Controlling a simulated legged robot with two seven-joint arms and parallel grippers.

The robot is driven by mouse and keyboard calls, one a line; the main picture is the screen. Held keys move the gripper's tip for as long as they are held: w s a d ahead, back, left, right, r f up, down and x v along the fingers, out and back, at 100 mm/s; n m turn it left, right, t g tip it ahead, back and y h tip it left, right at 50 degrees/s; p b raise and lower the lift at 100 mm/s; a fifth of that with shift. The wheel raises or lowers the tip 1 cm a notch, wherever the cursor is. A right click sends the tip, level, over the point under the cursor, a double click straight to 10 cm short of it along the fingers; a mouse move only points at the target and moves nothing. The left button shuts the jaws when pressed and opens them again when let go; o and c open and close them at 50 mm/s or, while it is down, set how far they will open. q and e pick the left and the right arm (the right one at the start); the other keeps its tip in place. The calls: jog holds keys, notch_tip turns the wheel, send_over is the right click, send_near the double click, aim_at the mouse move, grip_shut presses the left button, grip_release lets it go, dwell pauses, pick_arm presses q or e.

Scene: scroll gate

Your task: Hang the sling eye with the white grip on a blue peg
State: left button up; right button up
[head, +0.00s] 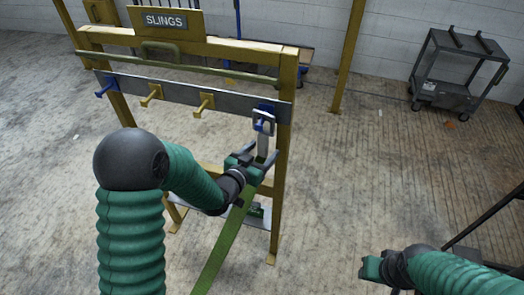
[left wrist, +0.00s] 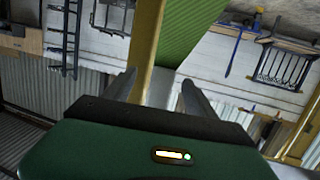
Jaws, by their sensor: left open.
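A yellow rack marked SLINGS (head: 166,20) carries a grey rail with a blue peg (head: 105,88) at the left and another blue peg (head: 265,124) at the right. The white grip (head: 263,145) hangs upright just below the right blue peg, where the top of the sling eye appears to loop over it; the exact contact is too small to tell. The green sling strap (head: 221,247) runs down to the lower left; it also shows in the left wrist view (left wrist: 197,30). My left gripper (head: 262,160) is open just below the white grip. My right gripper (head: 370,268) is low at the right, away from the rack.
Two yellow pegs (head: 204,104) stand between the blue ones. A green bar (head: 180,66) crosses the rack above the rail. A grey cart (head: 456,68) stands at the back right. The floor between the rack and the cart is mostly clear.

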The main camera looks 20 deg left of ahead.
pick_arm(q)
notch_tip(320, 180, down, 9)
jog(key=b, duration=0.7)
jog(key=shift+b, duration=0.3)
jog(key=shift+s+f, duration=0.1)
jog(key=s+p, duration=0.6)
jog(key=s, duration=0.5)
jog(key=shift+a+p, duration=0.15)
jog(key=shift+p, duration=0.2)
jog(key=shift+w, duration=0.1)
dwell(1.3)
